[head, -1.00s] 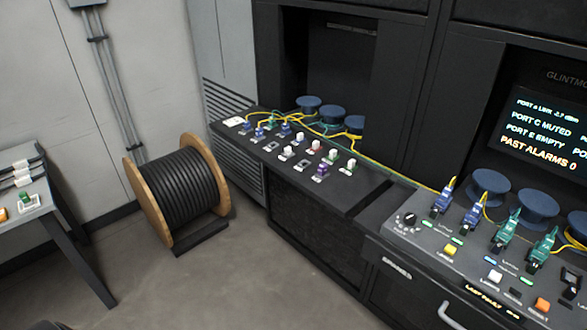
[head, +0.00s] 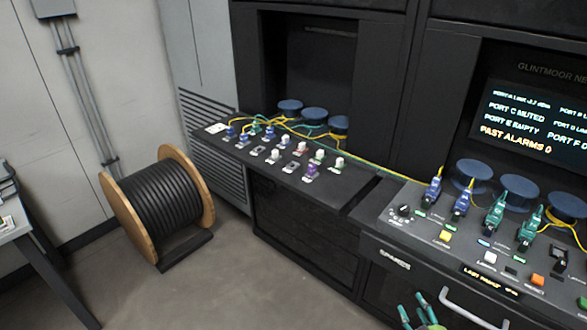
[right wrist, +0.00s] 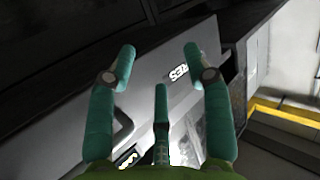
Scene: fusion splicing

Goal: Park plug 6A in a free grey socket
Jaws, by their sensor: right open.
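Several blue and green plugs with leads stand in the right console (head: 395,218), among them a blue plug (head: 432,190) and a green plug (head: 495,214). More blue and green plugs (head: 269,131) stand at the back of the left panel (head: 330,184), near white-capped and purple-capped sockets. Labels are too small to read, so I cannot tell which plug is 6A or which grey socket is free. My right gripper (head: 412,305) is open and empty, low in front of the console. In the right wrist view its spread green fingers (right wrist: 160,56) face the drawer front.
A drawer handle (head: 470,310) juts out beside my right gripper. Dark blue spools (head: 520,193) stand behind the console plugs, with yellow leads around them. A cable drum (head: 160,208) stands on the floor at left. The floor between is clear.

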